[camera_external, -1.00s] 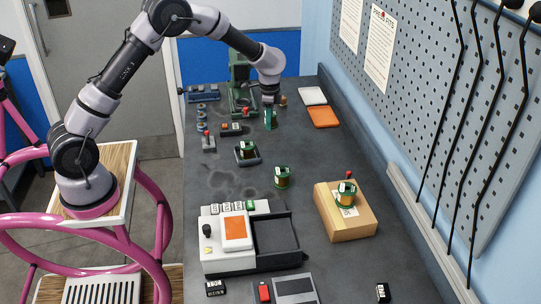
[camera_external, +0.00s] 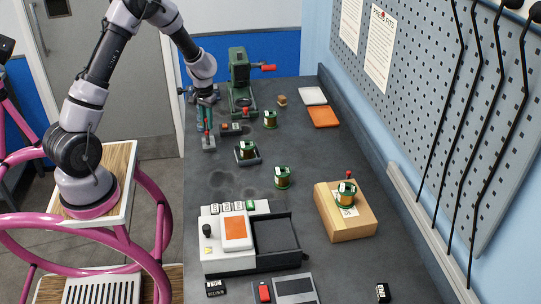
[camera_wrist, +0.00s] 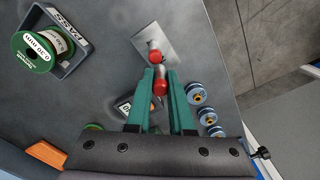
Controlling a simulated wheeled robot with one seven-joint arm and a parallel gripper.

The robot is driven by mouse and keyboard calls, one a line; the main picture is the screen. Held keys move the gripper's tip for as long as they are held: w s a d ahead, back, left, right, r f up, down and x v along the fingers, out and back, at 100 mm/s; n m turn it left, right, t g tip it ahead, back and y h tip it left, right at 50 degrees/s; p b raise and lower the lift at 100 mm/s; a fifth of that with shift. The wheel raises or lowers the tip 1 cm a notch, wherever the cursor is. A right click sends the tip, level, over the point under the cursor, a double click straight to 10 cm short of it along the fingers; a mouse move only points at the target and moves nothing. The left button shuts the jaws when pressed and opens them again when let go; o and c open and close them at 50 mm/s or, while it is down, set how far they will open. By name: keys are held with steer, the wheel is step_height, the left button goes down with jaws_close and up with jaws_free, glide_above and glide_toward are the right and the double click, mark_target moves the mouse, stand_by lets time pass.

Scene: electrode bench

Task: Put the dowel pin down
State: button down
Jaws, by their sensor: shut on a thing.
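My gripper (camera_external: 205,127) hangs over the left edge of the bench, above a grey plate (camera_external: 209,147) with a red-topped post. In the wrist view my gripper (camera_wrist: 161,74) shows two teal fingers with a narrow gap and red parts in line with it. I cannot tell which red part, if any, belongs to the pin. The grey plate also shows in the wrist view (camera_wrist: 178,45), just beyond the fingertips. I cannot tell whether the pin touches it.
Blue-rimmed rollers (camera_wrist: 196,93) stand close beside the right finger. A dark block (camera_external: 231,129) and a green press (camera_external: 240,82) are nearby. A spool in a tray (camera_external: 247,153) and a free spool (camera_external: 270,119) stand to the right.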

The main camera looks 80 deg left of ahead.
mark_target(208, 130)
steer(key=shift+f, duration=2.1)
steer(key=c, duration=0.8)
jaws_free()
steer(key=shift+f, duration=0.15)
